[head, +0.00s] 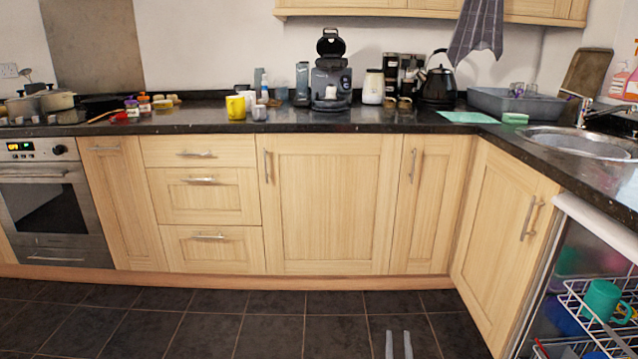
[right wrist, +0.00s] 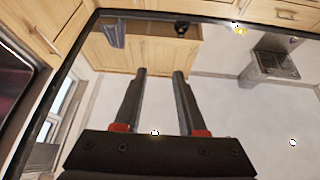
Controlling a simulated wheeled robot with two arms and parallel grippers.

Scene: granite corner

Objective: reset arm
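My right gripper (head: 398,345) shows at the bottom edge of the head view as two grey fingertips, low in front of the floor tiles. In the right wrist view its two dark fingers (right wrist: 160,74) stand apart with nothing between them. It is open and empty, clear of the cabinets and counter. My left gripper is in neither view.
A dark granite counter (head: 330,124) runs along the wall and turns right to a sink (head: 575,143). On it stand a coffee machine (head: 330,75), a kettle (head: 437,85) and a yellow cup (head: 236,107). An open dishwasher (head: 590,300) is at lower right. The tiled floor (head: 250,325) is clear.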

